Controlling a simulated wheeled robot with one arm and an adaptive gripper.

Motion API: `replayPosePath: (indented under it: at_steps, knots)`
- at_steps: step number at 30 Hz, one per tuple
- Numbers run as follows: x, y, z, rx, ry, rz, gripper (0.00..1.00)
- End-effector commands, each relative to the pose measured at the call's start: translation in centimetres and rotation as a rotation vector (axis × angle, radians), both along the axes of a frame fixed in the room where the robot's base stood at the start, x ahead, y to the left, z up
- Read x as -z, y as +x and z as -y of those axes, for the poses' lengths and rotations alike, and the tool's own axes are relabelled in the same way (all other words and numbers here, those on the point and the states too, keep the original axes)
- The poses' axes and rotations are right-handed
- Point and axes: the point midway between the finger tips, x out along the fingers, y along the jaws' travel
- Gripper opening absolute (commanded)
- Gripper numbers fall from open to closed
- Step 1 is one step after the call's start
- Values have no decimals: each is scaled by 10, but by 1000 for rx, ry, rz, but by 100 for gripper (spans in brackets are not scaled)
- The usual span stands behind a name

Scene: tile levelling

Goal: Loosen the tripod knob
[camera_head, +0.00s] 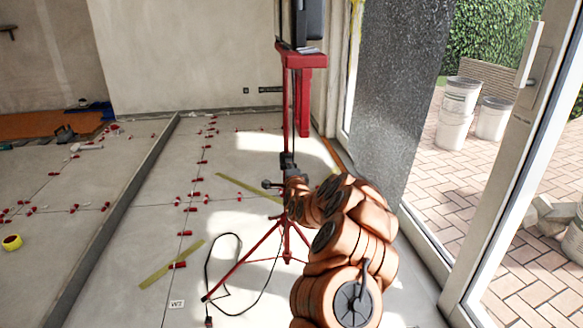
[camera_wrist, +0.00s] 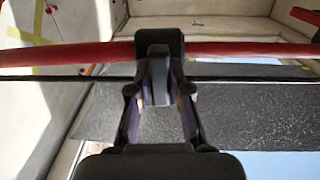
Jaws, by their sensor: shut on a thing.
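The red tripod (camera_head: 287,108) stands upright on the tiled floor, its legs spread. In the wrist view its red pole (camera_wrist: 70,54) runs across the picture through a black collar (camera_wrist: 174,42). A dark grey tripod knob (camera_wrist: 158,76) projects from the collar toward the wrist camera. My gripper (camera_wrist: 159,88) has its two fingers on either side of this knob and is shut on it. In the head view my gripper (camera_head: 290,181) is at the pole below mid-height, and the gripped knob cannot be made out there. Another black handle (camera_head: 268,184) sticks out left of the pole.
A black cable (camera_head: 238,262) lies looped on the floor by the tripod legs. Red levelling clips (camera_head: 190,208) and yellow-green strips (camera_head: 172,263) lie around. A dark panel (camera_head: 392,95) leans by the glass door at right. White buckets (camera_head: 457,112) stand outside.

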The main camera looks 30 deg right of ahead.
Motion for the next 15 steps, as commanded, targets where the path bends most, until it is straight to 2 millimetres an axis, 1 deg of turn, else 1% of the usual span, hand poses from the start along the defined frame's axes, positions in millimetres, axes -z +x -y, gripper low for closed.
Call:
replayPosePath:
  at_steps: [8,15]
  knots:
    - [2,0,-4,-4,-105,-53,0]
    - [3,1,-6,-8,-293,-136,0]
